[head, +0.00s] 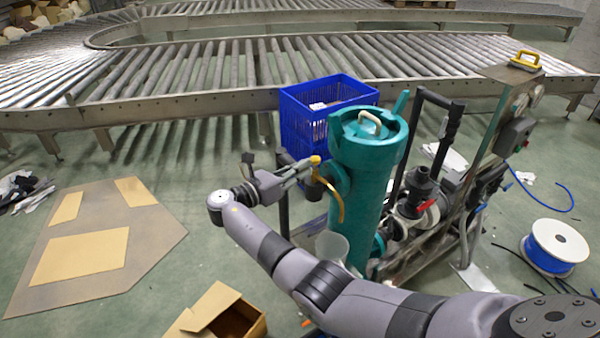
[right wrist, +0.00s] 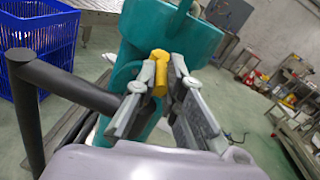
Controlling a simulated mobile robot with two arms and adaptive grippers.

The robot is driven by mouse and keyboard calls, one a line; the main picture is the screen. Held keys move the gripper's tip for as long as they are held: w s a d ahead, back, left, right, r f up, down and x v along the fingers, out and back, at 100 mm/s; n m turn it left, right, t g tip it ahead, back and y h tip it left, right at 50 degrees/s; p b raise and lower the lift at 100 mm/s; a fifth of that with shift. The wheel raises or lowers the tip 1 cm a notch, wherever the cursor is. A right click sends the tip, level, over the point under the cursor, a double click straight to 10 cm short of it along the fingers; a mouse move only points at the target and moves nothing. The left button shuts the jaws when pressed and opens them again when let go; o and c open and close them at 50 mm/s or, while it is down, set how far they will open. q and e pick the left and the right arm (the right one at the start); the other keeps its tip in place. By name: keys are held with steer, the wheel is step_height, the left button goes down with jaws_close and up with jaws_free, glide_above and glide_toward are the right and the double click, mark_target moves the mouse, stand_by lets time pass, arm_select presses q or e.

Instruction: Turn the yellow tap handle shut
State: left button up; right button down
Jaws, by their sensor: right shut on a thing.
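The yellow tap handle (head: 339,205) is on the left side of the tall teal cylinder (head: 360,190). In the head view it curves downward from a rounded yellow top. My right gripper (head: 312,168) reaches it from the left and is shut on it. In the right wrist view the yellow handle (right wrist: 159,76) sits between the two grey fingertips of the right gripper (right wrist: 164,82), close against the teal body (right wrist: 180,35). The fingers hide part of the handle and its mount. My left gripper is in neither view.
A blue crate (head: 300,125) stands behind the cylinder. Black pipes and a red-handled valve (head: 424,205) are to its right. An open cardboard box (head: 225,315) and a cable spool (head: 556,247) lie on the floor. The floor to the left is mostly clear around a flat board (head: 150,225).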

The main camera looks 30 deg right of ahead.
stand_by(0.3)
steer(key=c, duration=1.7)
jaws_free()
steer(key=shift+d, duration=0.1)
steer(key=shift+o, duration=0.2)
steer(key=s+a, duration=0.2)
steer(key=a, duration=1)
steer(key=shift+s, duration=0.2)
steer(key=shift+d, duration=0.1)
